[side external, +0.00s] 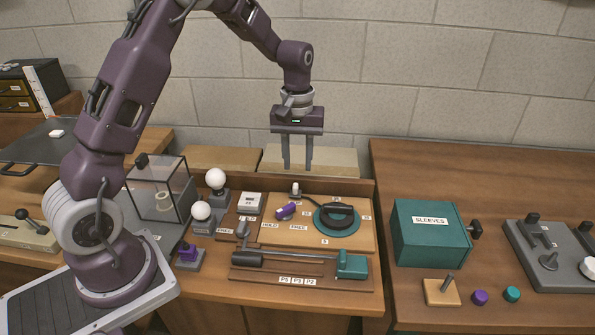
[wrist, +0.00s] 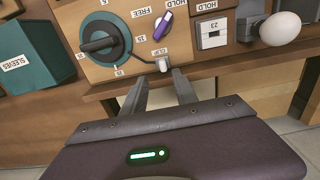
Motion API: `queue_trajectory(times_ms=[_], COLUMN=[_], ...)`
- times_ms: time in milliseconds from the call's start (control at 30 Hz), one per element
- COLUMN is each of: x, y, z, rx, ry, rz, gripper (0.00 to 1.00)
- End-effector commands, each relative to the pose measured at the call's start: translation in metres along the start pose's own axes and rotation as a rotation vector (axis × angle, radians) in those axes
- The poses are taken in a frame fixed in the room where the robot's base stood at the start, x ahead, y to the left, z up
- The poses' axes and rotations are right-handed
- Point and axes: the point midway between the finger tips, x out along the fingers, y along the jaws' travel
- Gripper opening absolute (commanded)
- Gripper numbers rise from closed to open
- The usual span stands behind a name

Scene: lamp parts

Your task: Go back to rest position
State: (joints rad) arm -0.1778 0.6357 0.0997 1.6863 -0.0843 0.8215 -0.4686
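My gripper (side external: 298,167) hangs upright above the back edge of the workbench, with its fingers pointing down. The two fingers are apart with nothing between them, so it is open and empty. In the wrist view the gripper (wrist: 160,80) also shows a clear gap between its fingertips. Below and in front of it is a wooden board (side external: 285,232) with a teal dial (side external: 322,221) bearing a black handle, a purple lever (side external: 286,211) and a small white-topped clip (wrist: 163,65). My gripper is apart from all of these.
White bulbs (side external: 215,177) and a clear box (side external: 160,190) stand left of the board. A teal SLEEVES box (side external: 431,233) stands on the right bench. A green-handled slide (side external: 300,266) lies in front. The air around my gripper is free; a block wall is behind.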

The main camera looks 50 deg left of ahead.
Motion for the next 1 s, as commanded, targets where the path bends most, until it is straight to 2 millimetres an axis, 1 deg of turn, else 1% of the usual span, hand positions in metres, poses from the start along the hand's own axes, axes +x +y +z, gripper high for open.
queue_trajectory(times_ms=[267, 333, 367, 400, 467, 500, 567, 600, 633, 667, 700, 800, 900, 1000], x=[-0.003, -0.021, -0.034, -0.057, -0.094, -0.117, -0.144, -0.158, -0.166, -0.172, -0.176, -0.177, -0.172, -0.168], y=[0.000, 0.000, 0.000, -0.001, -0.007, -0.014, -0.028, -0.039, -0.048, -0.056, -0.068, -0.095, -0.112, -0.120], z=[0.001, 0.009, 0.016, 0.030, 0.059, 0.082, 0.116, 0.140, 0.157, 0.173, 0.194, 0.233, 0.256, 0.265], rx=[0.003, 0.030, 0.053, 0.095, 0.179, 0.241, 0.334, 0.397, 0.443, 0.487, 0.544, 0.660, 0.733, 0.766], ry=[0.002, 0.019, 0.032, 0.056, 0.100, 0.133, 0.183, 0.219, 0.246, 0.274, 0.309, 0.386, 0.437, 0.461], rz=[0.001, 0.016, 0.028, 0.048, 0.081, 0.102, 0.128, 0.144, 0.154, 0.164, 0.173, 0.186, 0.189, 0.190], gripper=[0.35, 0.35, 0.35, 0.35, 0.35, 0.35, 0.35, 0.35, 0.35, 0.35, 0.35, 0.35, 0.35, 0.35])
